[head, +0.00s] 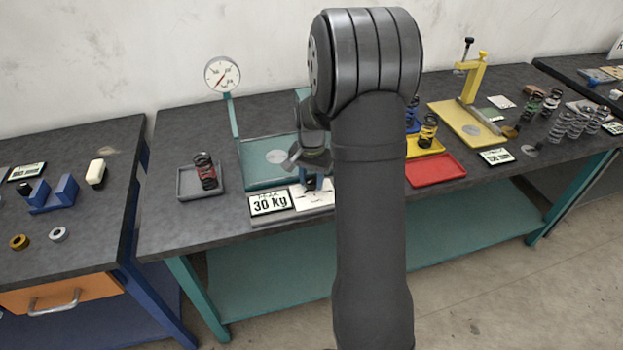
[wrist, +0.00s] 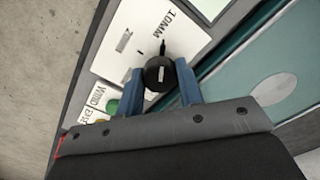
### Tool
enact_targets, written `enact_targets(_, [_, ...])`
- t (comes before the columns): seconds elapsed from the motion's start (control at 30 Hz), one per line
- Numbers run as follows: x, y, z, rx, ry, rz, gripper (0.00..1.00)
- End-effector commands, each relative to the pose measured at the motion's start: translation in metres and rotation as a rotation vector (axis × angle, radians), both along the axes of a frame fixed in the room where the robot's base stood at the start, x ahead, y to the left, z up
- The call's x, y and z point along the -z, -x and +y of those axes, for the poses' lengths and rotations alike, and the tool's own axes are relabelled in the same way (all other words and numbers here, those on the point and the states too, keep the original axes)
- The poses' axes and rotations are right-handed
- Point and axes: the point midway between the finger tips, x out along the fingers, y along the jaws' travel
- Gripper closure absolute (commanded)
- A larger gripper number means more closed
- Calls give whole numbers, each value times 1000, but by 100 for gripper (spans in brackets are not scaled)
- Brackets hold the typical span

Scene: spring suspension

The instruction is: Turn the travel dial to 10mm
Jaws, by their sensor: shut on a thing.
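The travel dial is a round black knob (wrist: 158,74) with a short white mark on top and a thin black pointer. It sits on a white panel (wrist: 115,58) with a printed 10MM label (wrist: 176,22). In the wrist view the pointer extends upward, toward the label's side of the panel; its exact setting is hard to read. My gripper (wrist: 159,82) has its blue fingers on either side of the knob, shut on it.
A 30 kg display (head: 270,202) stands left of the panel. A teal press base (head: 258,178) with a gauge (head: 222,74) is behind. A grey tray (head: 186,185) holds a spring. A red tray (head: 436,170) lies to the right. Green and yellow buttons (wrist: 112,107) are near the fingers.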

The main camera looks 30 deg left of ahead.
Motion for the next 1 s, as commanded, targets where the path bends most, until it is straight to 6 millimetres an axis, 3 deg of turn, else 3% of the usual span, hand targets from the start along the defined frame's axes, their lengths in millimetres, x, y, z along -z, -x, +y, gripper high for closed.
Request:
enact_targets(0.03, [-2, -2, 1, 0, -4, -5, 60])
enact_targets(0.1, [-2, -1, 1, 0, -3, -5, 47])
enact_targets(0.13, [-1, -1, 1, 0, -2, -4, 45])
enact_targets(0.4, [-1, -1, 0, 0, -1, -2, 45])
enact_targets(0.53, [-11, -1, 1, -1, -2, -4, 45])
enact_targets(0.67, [-33, -1, 1, 0, -5, -7, 45])
enact_targets(1.0, [-117, -1, 1, 0, -5, -7, 45])
